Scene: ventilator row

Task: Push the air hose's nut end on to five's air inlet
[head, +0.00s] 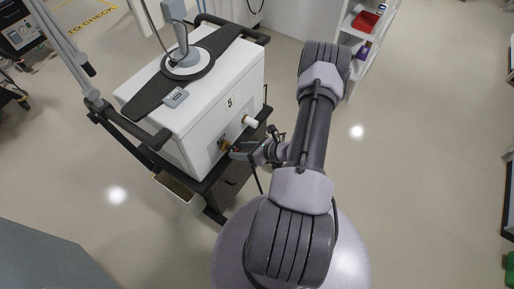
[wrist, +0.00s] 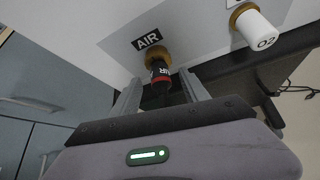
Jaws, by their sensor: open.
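Ventilator five (head: 215,115) is a white box marked 5 on a dark cart. Its air inlet (wrist: 157,56), brass-coloured, shows below a black AIR label (wrist: 147,38) in the wrist view. The air hose's black end (wrist: 160,78), with a red band, is in line with the inlet and appears to meet it; where nut and inlet join is unclear. My gripper (wrist: 162,92) is open, its two fingers either side of the hose end with gaps. In the head view my gripper (head: 236,149) is close to the machine's side, and a dark hose hangs below it.
A white O2 fitting (wrist: 260,31) with a brass collar sticks out right of the air inlet. The cart's dark rail (head: 135,130) and shelf edge run close by.

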